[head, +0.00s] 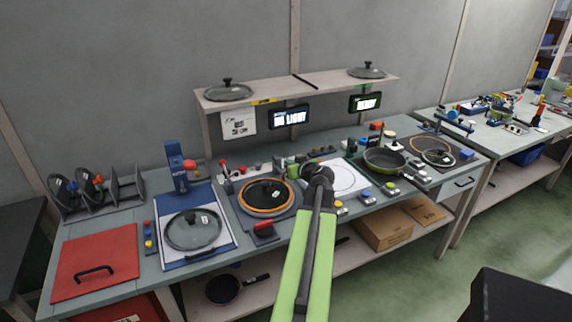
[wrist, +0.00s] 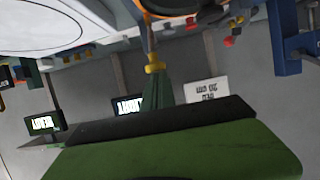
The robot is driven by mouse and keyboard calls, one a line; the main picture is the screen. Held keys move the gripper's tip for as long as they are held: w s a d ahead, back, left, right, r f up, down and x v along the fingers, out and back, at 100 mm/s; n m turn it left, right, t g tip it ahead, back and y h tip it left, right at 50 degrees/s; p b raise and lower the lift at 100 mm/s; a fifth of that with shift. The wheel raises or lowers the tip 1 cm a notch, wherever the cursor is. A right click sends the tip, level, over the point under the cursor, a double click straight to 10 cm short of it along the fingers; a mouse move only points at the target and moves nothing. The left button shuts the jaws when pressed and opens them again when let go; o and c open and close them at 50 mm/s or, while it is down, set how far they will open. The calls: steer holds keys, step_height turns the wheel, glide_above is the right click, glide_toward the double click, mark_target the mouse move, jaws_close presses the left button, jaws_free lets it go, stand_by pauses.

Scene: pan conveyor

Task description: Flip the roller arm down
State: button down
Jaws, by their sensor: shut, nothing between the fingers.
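My gripper (head: 304,167) is over the middle of the bench in the head view, between the orange-ringed lid station (head: 266,194) and a white plate with a drawn circle (head: 345,181). Its fingers are together and empty. In the upside-down wrist view, the green fingers (wrist: 158,88) taper towards a thin post with a yellow end (wrist: 154,66), beside the orange ring (wrist: 180,8). This post may be the roller arm, but I cannot be sure. I cannot tell whether the fingers touch it. My own arm covers part of this area in the head view.
A shelf (head: 300,88) with two lids and two screens stands behind the bench. A blue post (head: 176,168) and a glass lid (head: 193,230) are to the left. A green pan (head: 385,160) is to the right. A red-handled block (head: 264,231) is at the front edge.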

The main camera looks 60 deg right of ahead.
steer(key=shift+s+a+f+b, duration=0.3)
steer(key=shift+f+b, duration=0.1)
steer(key=shift+f, duration=0.25)
steer(key=shift+s+a+f+b, duration=0.15)
steer(key=shift+s+f+b, duration=0.2)
steer(key=shift+f, duration=0.25)
steer(key=shift+w, duration=0.1)
steer(key=shift+r, duration=0.1)
